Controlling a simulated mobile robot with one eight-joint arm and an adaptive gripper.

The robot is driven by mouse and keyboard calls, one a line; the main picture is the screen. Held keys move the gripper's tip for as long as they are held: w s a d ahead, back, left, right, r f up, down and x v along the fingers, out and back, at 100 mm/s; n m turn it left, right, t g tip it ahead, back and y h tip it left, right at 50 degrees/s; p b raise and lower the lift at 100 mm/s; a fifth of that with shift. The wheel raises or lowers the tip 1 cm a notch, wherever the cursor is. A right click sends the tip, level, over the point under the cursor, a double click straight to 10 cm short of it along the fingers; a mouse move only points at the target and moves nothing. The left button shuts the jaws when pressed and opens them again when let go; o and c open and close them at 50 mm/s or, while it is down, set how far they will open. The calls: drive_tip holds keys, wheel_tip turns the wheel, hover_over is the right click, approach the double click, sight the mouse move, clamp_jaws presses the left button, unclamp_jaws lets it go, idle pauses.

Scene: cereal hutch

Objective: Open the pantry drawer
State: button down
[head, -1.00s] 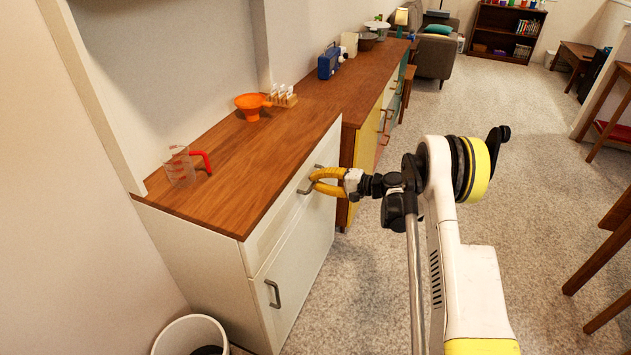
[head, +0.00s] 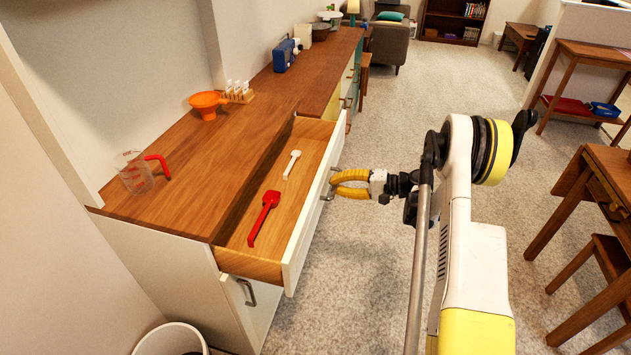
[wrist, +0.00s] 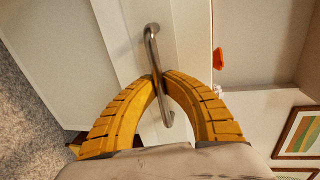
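The pantry drawer (head: 308,222) is pulled well out from the white cabinet under the wooden counter. A red scoop (head: 264,217) and a smaller white scoop (head: 291,164) lie inside it. My gripper (head: 336,184) is at the drawer's front, with its yellow fingers at the metal handle (head: 327,192). In the wrist view, the fingertips (wrist: 162,82) close on the middle of the drawer handle (wrist: 151,48), one on each side. The fingertips partly hide the handle.
On the counter (head: 180,195) stand a clear measuring cup with a red handle (head: 138,173), an orange funnel (head: 207,104) and a small rack (head: 238,94). A white bin (head: 172,336) is on the floor below. A table (head: 600,195) stands right; carpet between is clear.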

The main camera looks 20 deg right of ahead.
drive_tip(key=v, duration=0.3)
drive_tip(key=shift+f, duration=0.3)
drive_tip(key=c, duration=2.1)
unclamp_jaws()
drive_tip(key=shift+s+d, duration=0.1)
drive_tip(key=shift+d, duration=0.05)
drive_tip(key=o, duration=0.6)
drive_tip(key=v, duration=1.2)
